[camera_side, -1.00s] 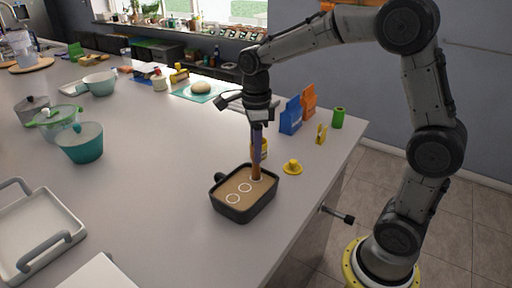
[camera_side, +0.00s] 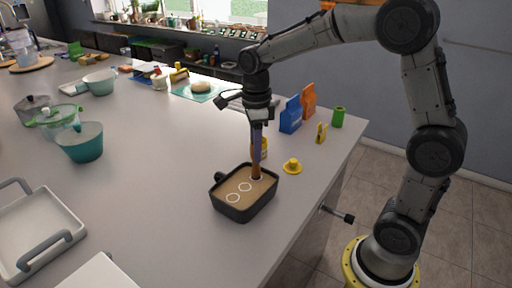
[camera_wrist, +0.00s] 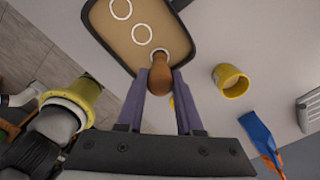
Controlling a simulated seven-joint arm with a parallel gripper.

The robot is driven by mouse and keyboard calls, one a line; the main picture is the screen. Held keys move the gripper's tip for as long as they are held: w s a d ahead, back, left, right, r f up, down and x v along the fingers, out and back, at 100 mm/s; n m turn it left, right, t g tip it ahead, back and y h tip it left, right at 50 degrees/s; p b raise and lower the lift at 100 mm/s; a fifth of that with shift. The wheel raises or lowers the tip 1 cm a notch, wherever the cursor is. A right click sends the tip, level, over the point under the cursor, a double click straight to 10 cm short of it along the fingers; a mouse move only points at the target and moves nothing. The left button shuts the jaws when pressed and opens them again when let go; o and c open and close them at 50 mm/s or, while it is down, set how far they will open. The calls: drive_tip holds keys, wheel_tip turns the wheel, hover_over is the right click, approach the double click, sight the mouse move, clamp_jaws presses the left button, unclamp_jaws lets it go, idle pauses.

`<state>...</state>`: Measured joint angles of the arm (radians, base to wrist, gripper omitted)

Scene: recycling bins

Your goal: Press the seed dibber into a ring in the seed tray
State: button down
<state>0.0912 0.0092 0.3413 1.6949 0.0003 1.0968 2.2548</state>
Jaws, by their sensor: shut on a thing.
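The seed tray (camera_side: 233,211) is a dark, shallow tray of tan soil on the counter, with several white rings in a row. In the wrist view the tray (camera_wrist: 184,48) is at the top. My gripper (camera_side: 257,150) points straight down over the tray's far right end. It is shut on the brown wooden seed dibber (camera_side: 256,171). In the wrist view the dibber (camera_wrist: 161,75) sits between the purple fingers of my gripper (camera_wrist: 160,85). Its tip meets the soil at the ring nearest me; how deep it goes is hidden.
Blue (camera_side: 291,116) and orange (camera_side: 309,102) packets stand farther back. The counter left of the tray is clear up to a teal pot (camera_side: 80,146).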

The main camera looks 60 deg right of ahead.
drive_tip(key=shift+r, duration=3.5)
